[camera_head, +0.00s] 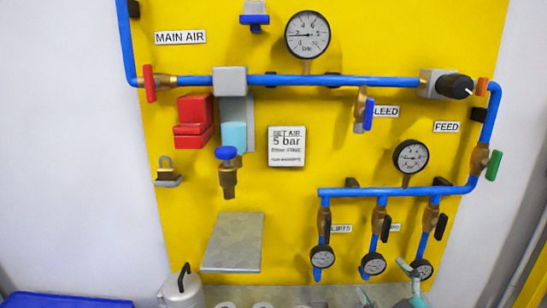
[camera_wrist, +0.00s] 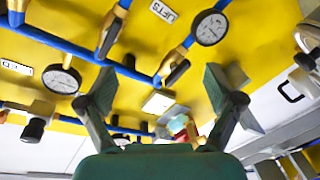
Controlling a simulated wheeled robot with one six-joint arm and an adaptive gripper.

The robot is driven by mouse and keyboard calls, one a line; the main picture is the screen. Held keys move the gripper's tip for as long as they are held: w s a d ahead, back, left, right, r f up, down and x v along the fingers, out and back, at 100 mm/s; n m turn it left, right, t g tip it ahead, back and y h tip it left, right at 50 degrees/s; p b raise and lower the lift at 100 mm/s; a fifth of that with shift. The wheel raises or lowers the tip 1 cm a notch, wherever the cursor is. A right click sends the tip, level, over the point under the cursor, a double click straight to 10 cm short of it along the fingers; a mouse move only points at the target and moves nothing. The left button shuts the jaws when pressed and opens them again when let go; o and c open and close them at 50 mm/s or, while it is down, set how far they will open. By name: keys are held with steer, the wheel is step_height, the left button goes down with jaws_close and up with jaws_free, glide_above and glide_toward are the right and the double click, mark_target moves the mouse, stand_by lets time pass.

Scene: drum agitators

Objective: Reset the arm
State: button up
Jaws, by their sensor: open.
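My gripper (camera_wrist: 163,88) shows in the wrist view with its two dark fingers spread wide apart. It is open, and nothing is between the fingertips. Beyond it is the yellow panel (camera_wrist: 140,50) with blue pipes, seen at a slant. In the head view, pale teal parts (camera_head: 416,288) show at the lower right, in front of the small gauges; I cannot tell clearly what they are. The rest of my arm is not clearly visible.
The yellow panel (camera_head: 350,130) carries blue pipes (camera_head: 340,81), valves and several gauges. A grey tilted plate (camera_head: 233,242) is low on the panel. Gauges (camera_wrist: 209,27) surround my gripper's view.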

steer(key=s+a+f+m+g+h, duration=0.2)
steer(key=s+f+m, duration=0.5)
steer(key=s+f, duration=1.1)
steer(key=s+f+m, duration=0.1)
steer(key=s, duration=1.1)
steer(key=s+a+f+m+h, duration=0.1)
steer(key=s+f, duration=0.1)
steer(key=s, duration=1)
steer(key=shift+a+m+g, duration=0.3)
steer(key=shift+s, duration=0.1)
stand_by(3.4)
